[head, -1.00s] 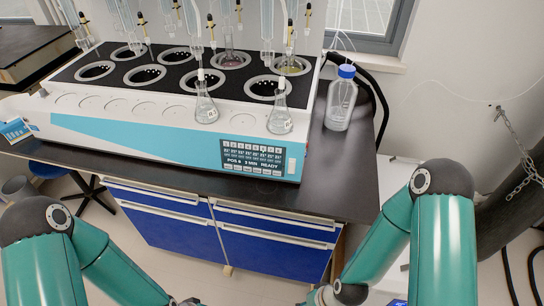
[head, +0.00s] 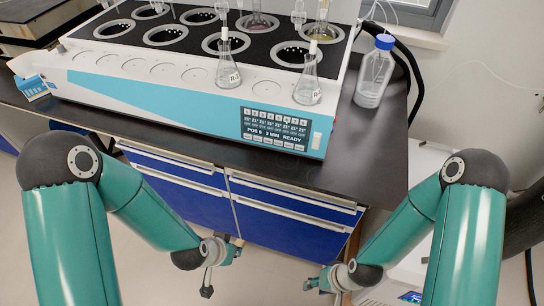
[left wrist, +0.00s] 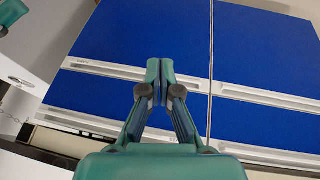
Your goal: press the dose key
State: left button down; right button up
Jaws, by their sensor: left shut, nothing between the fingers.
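The distiller's control panel (head: 275,130) is a dark display on the front of the long white and light-blue distiller (head: 150,93). Its lit text reads like POS 6, 3 MIN, READY. A row of small keys (head: 272,143) runs along its lower edge; their labels are too small to read, so I cannot tell which is the dose key. My left gripper (head: 234,250) is below the panel, in front of the blue drawers, apart from the distiller. In the left wrist view its fingers (left wrist: 160,70) are shut and empty. My right gripper (head: 312,284) is low, right of the left one; its fingers are unclear.
Two conical flasks (head: 229,75) (head: 308,85) stand on the distiller's front ledge, above the panel. A blue-capped bottle (head: 375,72) stands right of the distiller. The dark bench top (head: 345,175) projects in front, above blue drawers (head: 285,235). A small blue-white box (head: 33,87) is at left.

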pick_arm(q)
jog(key=w+d+r+m+t+b, duration=0.3)
jog(key=w+r+m+t+b, duration=0.15)
jog(key=w+m, duration=0.2)
jog(key=d+r+m+t+b, duration=0.2)
jog(key=r+m+t+b, duration=0.1)
jog(key=r, duration=0.5)
jog(key=w+d+r+m+t+h+b, duration=0.1)
jog(key=d+r+m+t+b, duration=0.1)
jog(key=r+m+t+b, duration=0.2)
notch_tip(320, 180, up, 4)
jog(key=m+b, duration=0.2)
jog(key=m, duration=0.2)
jog(key=shift+r, duration=0.15)
pick_arm(e)
notch_tip(320, 180, down, 16)
pick_arm(q)
jog(key=shift+d, duration=0.15)
